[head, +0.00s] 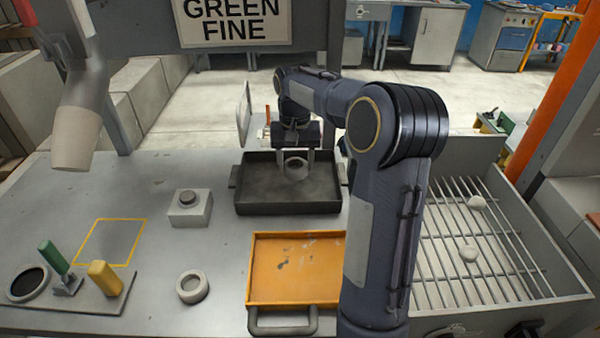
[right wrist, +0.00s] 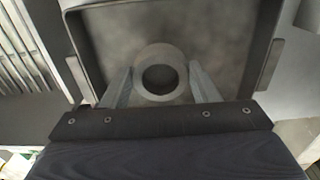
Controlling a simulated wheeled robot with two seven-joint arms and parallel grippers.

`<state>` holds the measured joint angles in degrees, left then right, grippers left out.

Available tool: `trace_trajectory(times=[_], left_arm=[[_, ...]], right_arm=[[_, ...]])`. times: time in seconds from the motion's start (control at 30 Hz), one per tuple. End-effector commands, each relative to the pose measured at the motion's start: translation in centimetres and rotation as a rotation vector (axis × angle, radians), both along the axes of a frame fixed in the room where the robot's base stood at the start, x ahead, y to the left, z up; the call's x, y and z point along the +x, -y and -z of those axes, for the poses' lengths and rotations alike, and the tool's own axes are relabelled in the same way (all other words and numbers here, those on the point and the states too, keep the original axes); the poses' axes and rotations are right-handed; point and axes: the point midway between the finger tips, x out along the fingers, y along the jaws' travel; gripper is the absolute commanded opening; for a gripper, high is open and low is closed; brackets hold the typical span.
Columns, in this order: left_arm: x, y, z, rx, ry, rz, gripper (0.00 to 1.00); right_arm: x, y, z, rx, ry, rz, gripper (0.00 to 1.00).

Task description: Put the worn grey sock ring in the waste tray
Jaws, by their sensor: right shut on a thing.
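My right gripper (head: 296,161) is shut on a grey ring (head: 296,175), with one finger on each side of it. The grey ring also shows in the right wrist view (right wrist: 160,52), between the fingertips, its round hole facing the camera. The ring is over the inside of a dark tray (head: 290,208) with side handles; the tray also fills the middle of the right wrist view (right wrist: 225,50). I cannot tell whether the ring touches the tray floor. No label shows which tray is for waste. My left gripper is not in view.
A paler ring (head: 192,294) lies on the grey table (head: 150,185). An orange tray (head: 294,275) stands in front of the dark tray. A button box (head: 188,212) and a board with green and yellow handles (head: 80,292) are left. A slatted bin (head: 500,270) is right.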

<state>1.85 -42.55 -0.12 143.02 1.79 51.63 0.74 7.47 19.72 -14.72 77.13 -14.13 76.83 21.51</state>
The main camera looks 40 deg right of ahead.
Motion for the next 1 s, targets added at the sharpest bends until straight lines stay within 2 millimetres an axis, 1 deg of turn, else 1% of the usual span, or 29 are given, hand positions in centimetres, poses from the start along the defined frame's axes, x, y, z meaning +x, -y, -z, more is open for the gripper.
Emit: trace_trajectory(times=[0.03, 0.1, 0.2, 0.37, 0.43, 0.6, 1.0], left_arm=[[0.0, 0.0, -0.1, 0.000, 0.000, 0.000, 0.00], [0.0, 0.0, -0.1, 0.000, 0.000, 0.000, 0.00], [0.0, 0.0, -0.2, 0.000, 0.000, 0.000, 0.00], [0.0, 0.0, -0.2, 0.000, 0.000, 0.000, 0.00], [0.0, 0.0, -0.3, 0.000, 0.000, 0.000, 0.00], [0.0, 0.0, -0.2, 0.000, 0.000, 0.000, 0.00], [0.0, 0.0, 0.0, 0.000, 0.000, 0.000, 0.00]], right_arm=[[0.3, 0.7, 0.9, 0.000, -0.004, 0.002, 0.32], [0.7, 1.4, 1.9, 0.001, -0.002, 0.003, 0.32], [1.1, 1.9, 2.6, 0.000, 0.000, 0.000, 0.32], [1.3, 2.4, 3.3, 0.000, 0.000, 0.000, 0.32], [1.6, 2.9, 4.1, 0.001, -0.002, 0.000, 0.32], [1.5, 2.8, 6.6, 0.001, -0.002, -0.001, 0.32], [1.5, 2.8, 7.3, 0.001, 0.001, -0.001, 0.32]])
